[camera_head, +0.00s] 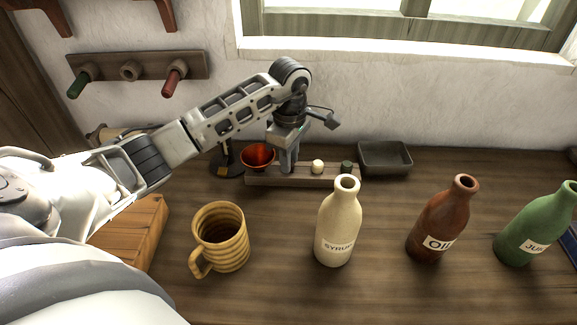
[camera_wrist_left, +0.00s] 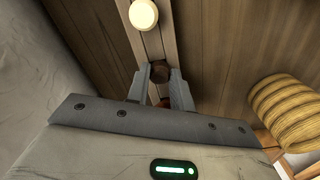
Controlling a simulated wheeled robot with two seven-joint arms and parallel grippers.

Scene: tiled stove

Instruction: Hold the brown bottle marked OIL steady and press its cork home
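The brown bottle marked OIL (camera_head: 437,222) stands upright on the table, right of centre, its mouth open. A low wooden rack (camera_head: 262,181) at the back holds a cream cork (camera_head: 317,167), also in the left wrist view (camera_wrist_left: 144,14), and a dark green cork (camera_head: 346,167). My left gripper (camera_head: 288,168) points down over the rack's left part. In the left wrist view its fingers (camera_wrist_left: 161,76) stand apart on either side of a brown cork (camera_wrist_left: 160,71); I cannot make out firm contact. That cork is hidden in the head view. My right gripper is out of view.
A cream SYRUP bottle (camera_head: 339,222) and a green JUICE bottle (camera_head: 535,226) flank the OIL bottle. A ribbed yellow mug (camera_head: 222,238) stands at left. A red funnel (camera_head: 257,154) is beside my gripper; a grey tray (camera_head: 385,158) is right of the rack.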

